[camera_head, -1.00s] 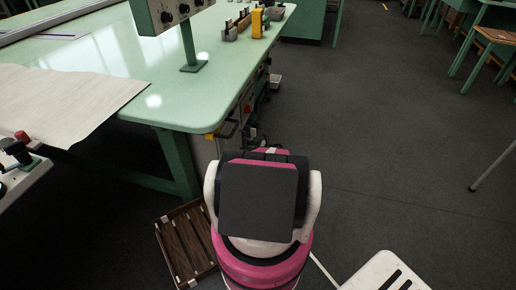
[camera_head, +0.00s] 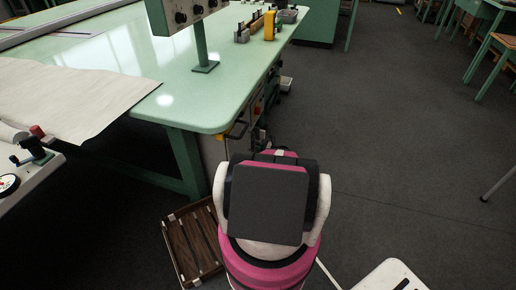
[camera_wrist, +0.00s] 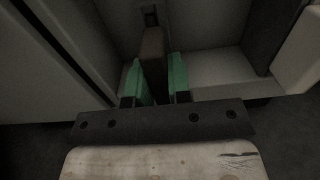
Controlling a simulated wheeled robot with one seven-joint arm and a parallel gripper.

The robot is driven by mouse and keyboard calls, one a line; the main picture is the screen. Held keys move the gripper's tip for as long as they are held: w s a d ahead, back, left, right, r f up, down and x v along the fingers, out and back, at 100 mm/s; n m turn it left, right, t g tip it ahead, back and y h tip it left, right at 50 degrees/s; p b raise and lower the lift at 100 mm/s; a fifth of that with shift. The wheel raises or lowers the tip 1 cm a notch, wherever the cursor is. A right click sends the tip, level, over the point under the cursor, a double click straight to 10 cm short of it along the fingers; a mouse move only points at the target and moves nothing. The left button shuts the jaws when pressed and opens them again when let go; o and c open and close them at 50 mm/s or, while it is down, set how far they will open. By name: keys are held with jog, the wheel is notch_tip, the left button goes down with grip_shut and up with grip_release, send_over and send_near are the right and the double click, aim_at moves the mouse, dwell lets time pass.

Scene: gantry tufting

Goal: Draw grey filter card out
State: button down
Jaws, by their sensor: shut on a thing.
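In the wrist view, my gripper (camera_wrist: 155,88) has its two green fingers on either side of a narrow grey-brown slab, which I take for the grey filter card (camera_wrist: 153,48). The fingers are shut on it. The card stands out towards me from a pale housing (camera_wrist: 200,35), with a small dark slot (camera_wrist: 151,15) just beyond its far end. I cannot tell whether any of the card is still inside the slot. In the head view my own arm hides the gripper and the card.
A pale green table (camera_head: 205,105) with cream cloth (camera_head: 70,90) fills the left. Equipment with a yellow handle (camera_head: 237,130) sits under its end. A slatted wooden crate (camera_head: 193,243) lies on the floor left of my arm. A white slotted seat (camera_head: 390,278) is at lower right. Floor to the right is open.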

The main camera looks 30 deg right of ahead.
jog(key=v, duration=0.7)
jog(key=shift+s+d, duration=0.25)
dwell(2.2)
dwell(0.3)
